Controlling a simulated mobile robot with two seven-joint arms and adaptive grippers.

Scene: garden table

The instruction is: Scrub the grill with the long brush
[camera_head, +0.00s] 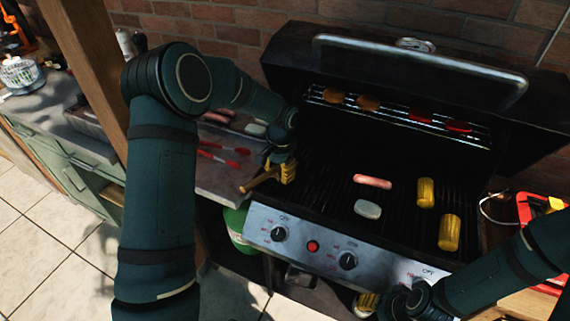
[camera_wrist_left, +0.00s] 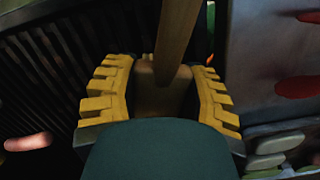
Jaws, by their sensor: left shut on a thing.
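The grill (camera_head: 330,195) stands open, with its dark grate facing me. My left gripper (camera_head: 284,168) is at the left edge of the grate, shut on the brown wooden handle of the brush (camera_head: 260,180), whose end sticks out to the left. In the left wrist view the handle (camera_wrist_left: 178,40) runs between the yellow fingers of the left gripper (camera_wrist_left: 160,95). I cannot make out the brush's head. My right gripper (camera_head: 370,302) is low in front of the grill, partly cut off by the frame's bottom edge; its opening is unclear.
A pink sausage (camera_head: 373,181), a pale patty (camera_head: 367,209) and two corn cobs (camera_head: 425,192) lie on the grate. More food lies on the upper rack (camera_head: 395,112). Red-ended utensils (camera_head: 222,158) lie on the left side shelf (camera_head: 215,180). The raised lid (camera_head: 420,70) closes off the back.

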